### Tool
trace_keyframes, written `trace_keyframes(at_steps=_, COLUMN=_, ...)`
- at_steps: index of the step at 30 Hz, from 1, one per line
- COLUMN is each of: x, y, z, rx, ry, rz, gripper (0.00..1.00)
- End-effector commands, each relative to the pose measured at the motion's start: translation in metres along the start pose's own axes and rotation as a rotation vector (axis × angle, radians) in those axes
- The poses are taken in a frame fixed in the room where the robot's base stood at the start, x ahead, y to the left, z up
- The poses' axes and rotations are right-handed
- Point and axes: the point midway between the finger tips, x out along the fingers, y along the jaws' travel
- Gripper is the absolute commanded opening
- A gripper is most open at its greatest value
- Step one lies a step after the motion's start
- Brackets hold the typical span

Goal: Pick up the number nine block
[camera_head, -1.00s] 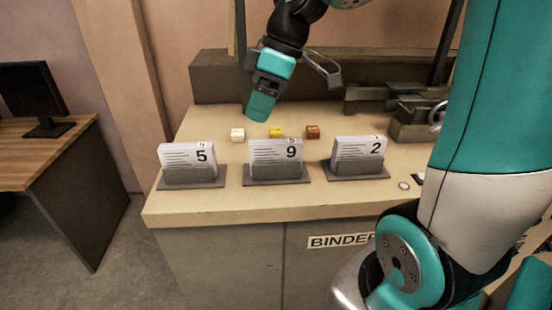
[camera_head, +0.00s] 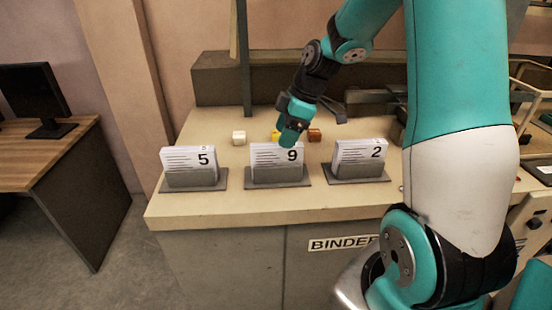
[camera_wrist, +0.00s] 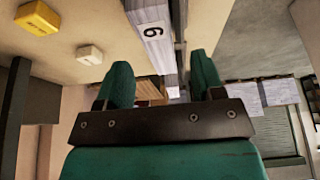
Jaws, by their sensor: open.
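The number nine block (camera_head: 268,158) is a white, lined stack of cards marked 9. It stands upright in the middle grey holder (camera_head: 277,177) on the pale counter. In the wrist view a white block end with a sideways digit (camera_wrist: 152,32) looks like the same block. My gripper (camera_head: 289,137) hangs just behind the block's top edge in the head view, overlapping small cubes. In the wrist view my two teal fingers (camera_wrist: 162,80) are spread, with the block ahead of them and nothing visibly clamped. The exact gap to the block is unclear.
Similar card blocks marked 5 (camera_head: 188,160) and 2 (camera_head: 360,152) stand left and right in their own holders. Behind are a white cube (camera_head: 239,137), a partly hidden yellow cube (camera_head: 275,134) and a brown cube (camera_head: 314,135). The counter's front edge (camera_head: 260,220) is clear.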

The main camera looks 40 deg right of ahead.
Motion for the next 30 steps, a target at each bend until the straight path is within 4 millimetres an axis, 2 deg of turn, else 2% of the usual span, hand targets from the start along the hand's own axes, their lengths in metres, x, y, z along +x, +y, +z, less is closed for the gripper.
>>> trace_keyframes(at_steps=5, x=0.013, y=-0.001, z=-0.002, rx=0.002, ry=-0.001, rz=-0.006, gripper=0.62)
trace_keyframes(at_steps=13, x=0.051, y=0.0, z=-0.002, rx=0.002, ry=-0.001, rz=-0.002, gripper=0.62)
trace_keyframes(at_steps=30, x=0.057, y=0.0, z=0.0, rx=0.002, ry=-0.001, rz=0.001, gripper=0.62)
